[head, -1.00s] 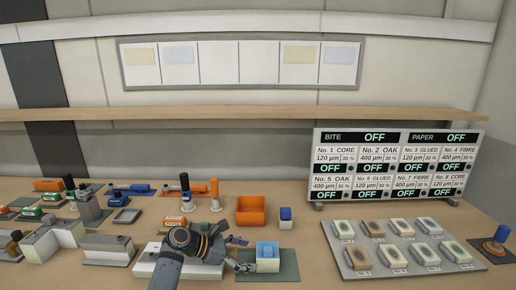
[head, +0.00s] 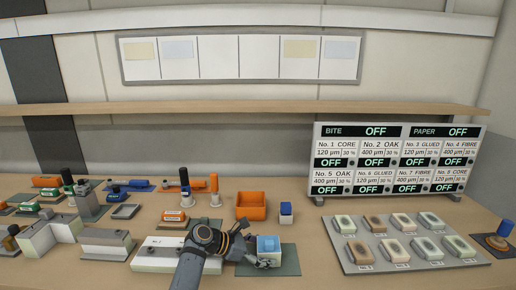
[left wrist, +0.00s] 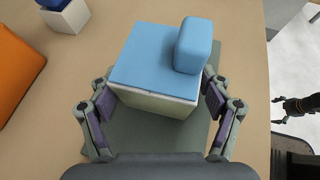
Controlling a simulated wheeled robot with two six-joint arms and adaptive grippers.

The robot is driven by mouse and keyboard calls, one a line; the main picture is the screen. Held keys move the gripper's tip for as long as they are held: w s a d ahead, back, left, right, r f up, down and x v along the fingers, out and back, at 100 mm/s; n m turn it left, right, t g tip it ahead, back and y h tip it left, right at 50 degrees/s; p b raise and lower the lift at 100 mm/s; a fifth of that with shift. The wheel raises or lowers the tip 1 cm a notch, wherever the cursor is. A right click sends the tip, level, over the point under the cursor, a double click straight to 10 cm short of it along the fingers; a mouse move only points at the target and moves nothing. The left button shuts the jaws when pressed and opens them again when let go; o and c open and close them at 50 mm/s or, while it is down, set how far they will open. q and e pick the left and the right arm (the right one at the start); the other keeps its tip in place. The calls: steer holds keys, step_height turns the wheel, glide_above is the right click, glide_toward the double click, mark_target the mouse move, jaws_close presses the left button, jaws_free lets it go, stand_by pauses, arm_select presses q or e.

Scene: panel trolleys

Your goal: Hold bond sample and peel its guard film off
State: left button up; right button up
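The bond sample is a pale block (left wrist: 155,101) with a blue film (left wrist: 150,58) over its top and a raised blue tab (left wrist: 194,46) at one side. It stands on a grey-green mat (head: 288,266), and its blue top also shows in the head view (head: 268,243). My left gripper (left wrist: 159,99) is open, with one finger at each side of the block's near end. I cannot tell whether the pads touch it. My right gripper (left wrist: 284,110) shows small at the right edge of the left wrist view, fingers apart and empty, away from the sample. It is out of the head view.
An orange bin (head: 251,206) and a small blue-topped block (head: 286,213) stand behind the sample. A long pale fixture (head: 160,256) lies left of it. A grey tray (head: 412,262) with several samples is to the right, below a display board (head: 391,160) reading OFF.

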arm_select(q)
steer(key=c, duration=0.3)
steer(key=o, duration=1.1)
steer(key=shift+f, duration=0.1)
